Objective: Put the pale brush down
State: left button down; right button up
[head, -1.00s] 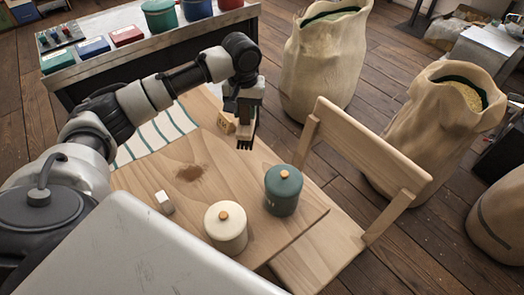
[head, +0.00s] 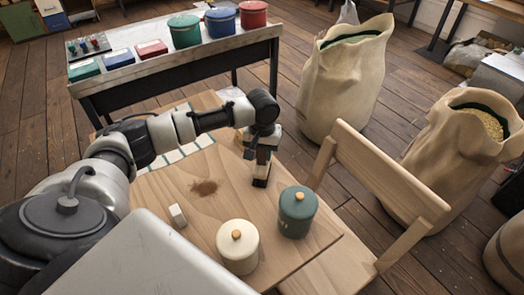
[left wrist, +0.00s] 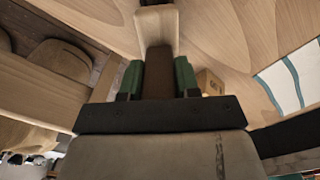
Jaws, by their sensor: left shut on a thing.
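My left gripper (head: 262,168) points down, low over the wooden table (head: 215,222), behind the green canister. It is shut on the pale brush (left wrist: 157,28). In the left wrist view, the brush's pale wooden end sticks out beyond the green finger pads, with a dark brown part between them. In the head view the brush is mostly hidden by the gripper, and its dark lower end is close to the tabletop. I cannot tell whether it touches. My right gripper is not in view.
A green canister (head: 297,214) and a cream canister (head: 237,252) stand near the front edge. A brown patch (head: 204,188), a white block (head: 177,216) and a striped cloth (head: 163,160) lie left. A chair (head: 382,180) stands at right. Tabletop between patch and gripper is clear.

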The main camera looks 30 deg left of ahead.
pick_arm(q)
jog(key=c, duration=0.8)
grip_release()
notch_tip(320, 180, up, 12)
jog(key=shift+r, duration=0.15)
